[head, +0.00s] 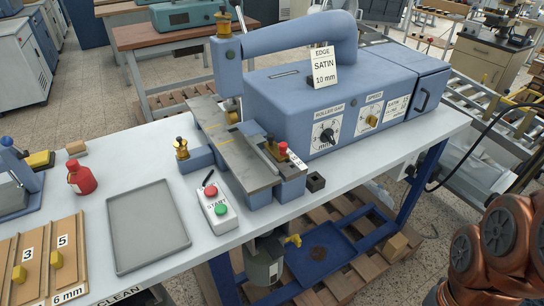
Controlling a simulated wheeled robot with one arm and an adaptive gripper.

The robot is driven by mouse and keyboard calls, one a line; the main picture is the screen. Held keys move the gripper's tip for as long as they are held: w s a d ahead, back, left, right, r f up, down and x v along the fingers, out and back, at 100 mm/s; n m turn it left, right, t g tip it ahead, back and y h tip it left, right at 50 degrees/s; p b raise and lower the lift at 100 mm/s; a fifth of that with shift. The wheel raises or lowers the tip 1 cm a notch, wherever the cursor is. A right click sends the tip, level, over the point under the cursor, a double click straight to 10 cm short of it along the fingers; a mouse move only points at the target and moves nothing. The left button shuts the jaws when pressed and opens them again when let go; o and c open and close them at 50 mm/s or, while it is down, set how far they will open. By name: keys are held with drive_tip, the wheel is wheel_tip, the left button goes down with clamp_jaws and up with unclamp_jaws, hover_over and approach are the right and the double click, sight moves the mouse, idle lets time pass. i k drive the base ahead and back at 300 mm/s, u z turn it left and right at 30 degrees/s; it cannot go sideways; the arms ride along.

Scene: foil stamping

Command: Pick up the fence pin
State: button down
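The blue foil stamping machine (300,95) stands on a white-topped bench, with a grey metal bed (240,160) at its front. A small red-topped pin (283,149) stands upright at the right end of the bed, beside a light fence bar and a small scale plate. It looks like the fence pin, but no label confirms this. Its lower part is hidden. A small black block (315,182) with a dark recess sits on the bench just right of the bed. My gripper is out of view; only copper-coloured links of my arm show at the bottom right.
A START box (217,208) with red and green buttons stands before the bed. A brass-topped post (182,149), grey tray (148,228), red bottle (80,178) and numbered wooden board (40,262) lie leftward. The bench's front right strip is clear.

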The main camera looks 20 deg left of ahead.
sight(283, 146)
drive_tip(key=u, duration=0.95)
drive_tip(key=i, duration=0.45)
drive_tip(key=u, duration=1.55)
drive_tip(key=k, duration=0.95)
drive_tip(key=z, duration=0.2)
